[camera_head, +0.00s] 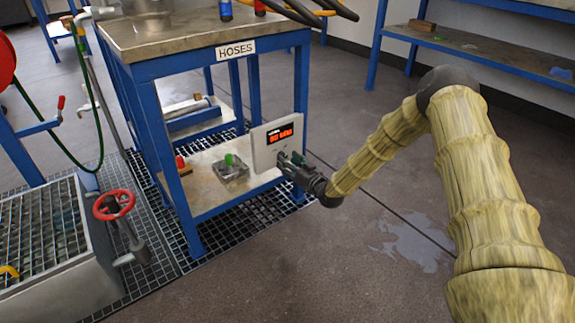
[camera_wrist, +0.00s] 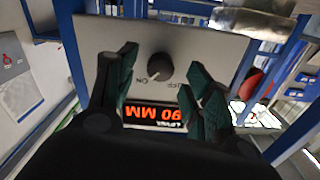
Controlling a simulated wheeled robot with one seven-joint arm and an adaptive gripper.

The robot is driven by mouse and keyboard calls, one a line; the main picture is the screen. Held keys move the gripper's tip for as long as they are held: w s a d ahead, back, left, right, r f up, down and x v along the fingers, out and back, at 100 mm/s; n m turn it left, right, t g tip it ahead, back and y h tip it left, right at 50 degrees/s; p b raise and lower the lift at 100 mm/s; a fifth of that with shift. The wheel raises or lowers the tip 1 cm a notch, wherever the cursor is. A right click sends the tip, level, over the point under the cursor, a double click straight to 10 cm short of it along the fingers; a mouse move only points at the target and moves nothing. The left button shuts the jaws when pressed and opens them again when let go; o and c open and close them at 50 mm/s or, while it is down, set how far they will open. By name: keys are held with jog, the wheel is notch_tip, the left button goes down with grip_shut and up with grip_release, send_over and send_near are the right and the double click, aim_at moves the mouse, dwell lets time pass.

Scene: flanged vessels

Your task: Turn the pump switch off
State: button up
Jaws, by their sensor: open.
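The pump switch is a dark round knob (camera_wrist: 160,66) on a pale control panel (camera_wrist: 210,45), which also shows in the head view (camera_head: 262,155). In the wrist view the panel appears upside down, with ON and a second, blurred label by the knob. A red level display (camera_wrist: 155,115) reads about 90 MM. My gripper (camera_head: 284,158) is at the panel's face. In the wrist view its green-padded fingers (camera_wrist: 161,62) are open, one on each side of the knob, with visible gaps. The knob is hidden in the head view.
The panel stands on the lower shelf of a blue-framed bench (camera_head: 235,49) labelled HOSES. A green button box (camera_head: 231,170) and a red-topped item (camera_head: 182,165) sit left of it. A red valve wheel (camera_head: 113,204) stands farther left. Floor right of the bench is clear but wet.

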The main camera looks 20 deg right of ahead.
jog(key=shift+w+a, duration=0.2)
jog(key=shift+w, duration=0.4)
jog(key=c, duration=1.1)
jog(key=shift+o, duration=0.2)
